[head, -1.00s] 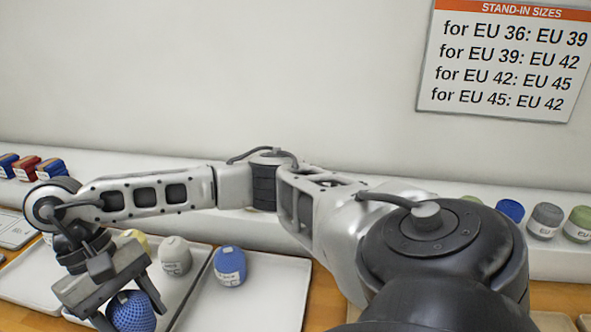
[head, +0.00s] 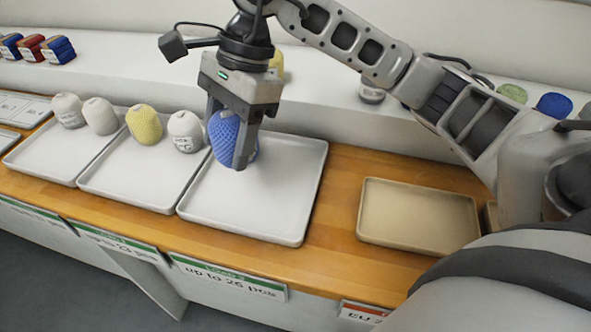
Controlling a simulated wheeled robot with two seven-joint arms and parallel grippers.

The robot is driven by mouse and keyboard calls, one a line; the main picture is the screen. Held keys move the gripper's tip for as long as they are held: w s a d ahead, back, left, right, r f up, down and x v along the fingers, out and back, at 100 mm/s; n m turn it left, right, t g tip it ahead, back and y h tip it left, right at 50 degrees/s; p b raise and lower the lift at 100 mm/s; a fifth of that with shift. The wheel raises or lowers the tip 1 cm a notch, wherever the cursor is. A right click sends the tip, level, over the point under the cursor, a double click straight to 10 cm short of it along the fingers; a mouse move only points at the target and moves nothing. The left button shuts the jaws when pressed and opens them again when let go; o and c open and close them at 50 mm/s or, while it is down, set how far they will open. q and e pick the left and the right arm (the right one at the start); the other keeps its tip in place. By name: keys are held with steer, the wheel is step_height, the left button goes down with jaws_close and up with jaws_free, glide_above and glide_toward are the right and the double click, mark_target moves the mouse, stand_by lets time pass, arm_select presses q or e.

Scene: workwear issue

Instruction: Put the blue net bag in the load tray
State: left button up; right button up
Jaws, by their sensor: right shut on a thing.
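The blue net bag (head: 224,136) is between the fingers of my right gripper (head: 229,140), which is shut on it. The fingers point down and partly cover the bag. Bag and gripper are over the back left part of the rightmost white tray (head: 265,222). I cannot tell whether the bag touches the tray. Green-edged labels run along the front below the white trays; one reads "up to 26 pcs" (head: 228,278). My left gripper is not in view.
White bags (head: 185,131) and a yellow bag (head: 144,125) stand along the backs of the other white trays (head: 130,185). A beige tray (head: 418,217) stands empty to the right. Behind is a white ledge (head: 325,105) with folded stacks and more bags.

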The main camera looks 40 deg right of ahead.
mark_target(210, 130)
steer(key=m+t, duration=0.1)
steer(key=m, duration=0.1)
steer(key=a+r+m+t+b, duration=0.1)
steer(key=m, duration=0.2)
steer(key=r+m+t, duration=0.1)
steer(key=m, duration=0.1)
steer(key=shift+a+m+h+b, duration=0.3)
steer(key=shift+b, duration=0.1)
steer(key=m, duration=0.2)
steer(key=r+m+t+h, duration=0.1)
steer(key=shift+s+a+m+b, duration=0.15)
steer(key=shift+a+m+b, duration=0.05)
steer(key=shift+m+b, duration=0.2)
steer(key=shift+d, duration=0.15)
steer(key=shift+m, duration=0.3)
steer(key=d+f, duration=0.2)
steer(key=d, duration=0.2)
steer(key=w+d+f, duration=0.1)
steer(key=d+f, duration=0.2)
steer(key=d, duration=0.1)
steer(key=w+d+f, duration=0.1)
steer(key=d+f, duration=0.2)
steer(key=d, duration=0.1)
steer(key=shift+w+d+f, duration=0.15)
steer(key=shift+f, duration=0.05)
steer(key=shift+w+d+f, duration=0.1)
steer(key=shift+d+f, duration=0.3)
steer(key=shift+f, duration=0.05)
steer(key=shift+d+f, duration=0.15)
steer(key=shift+f, duration=1.55)
